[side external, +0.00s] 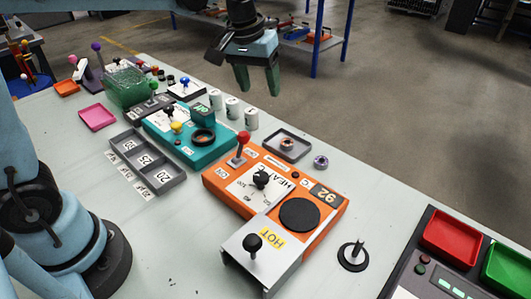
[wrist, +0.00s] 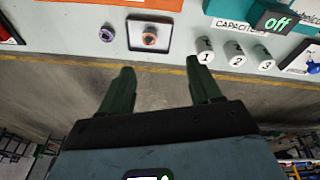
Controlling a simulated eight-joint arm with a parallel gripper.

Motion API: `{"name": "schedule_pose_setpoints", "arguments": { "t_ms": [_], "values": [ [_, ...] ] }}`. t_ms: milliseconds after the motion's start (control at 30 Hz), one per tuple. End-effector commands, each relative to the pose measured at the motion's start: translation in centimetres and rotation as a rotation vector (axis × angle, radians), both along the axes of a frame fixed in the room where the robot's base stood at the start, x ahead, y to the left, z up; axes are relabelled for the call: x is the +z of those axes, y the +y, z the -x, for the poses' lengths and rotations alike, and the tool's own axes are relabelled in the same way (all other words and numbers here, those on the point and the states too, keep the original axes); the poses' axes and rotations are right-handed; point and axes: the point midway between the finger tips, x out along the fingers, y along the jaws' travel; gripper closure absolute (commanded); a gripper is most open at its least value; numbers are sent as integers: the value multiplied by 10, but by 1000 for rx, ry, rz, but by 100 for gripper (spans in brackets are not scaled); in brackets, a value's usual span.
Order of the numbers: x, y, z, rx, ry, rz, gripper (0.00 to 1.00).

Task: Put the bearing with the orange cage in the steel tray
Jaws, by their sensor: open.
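The steel tray (side external: 278,154) is a small shallow grey tray on the bench, behind the orange heater unit; the wrist view also shows it (wrist: 132,42). A bearing with an orange-brown cage (side external: 287,144) lies inside the tray, and it shows in the wrist view (wrist: 150,39). A second bearing with a purplish cage (side external: 321,161) lies on the bench just outside the tray, also in the wrist view (wrist: 106,34). My gripper (side external: 257,82) is open and empty, raised beyond the bench's far edge; its two fingers show in the wrist view (wrist: 160,66).
The orange heater (side external: 225,184) with a lever and knobs stands before the tray. White capacitor cups (side external: 233,107) and a teal unit (side external: 185,150) are to its left. A black peg stand (side external: 353,256) stands to the right. Bench space right of the loose bearing is clear.

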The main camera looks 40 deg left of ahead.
Motion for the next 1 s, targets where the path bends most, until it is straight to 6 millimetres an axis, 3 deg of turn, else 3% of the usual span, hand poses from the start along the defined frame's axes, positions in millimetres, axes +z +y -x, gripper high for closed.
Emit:
{"name": "schedule_pose_setpoints", "arguments": {
  "t_ms": [233,500,700,1000],
  "values": [
    [1,14,62,-102,-147,-33,37],
    [-23,24,119,-205,-298,-93,37],
    [-41,28,140,-249,-366,-127,37],
    [-45,28,144,-261,-382,-137,37]
  ]
}}
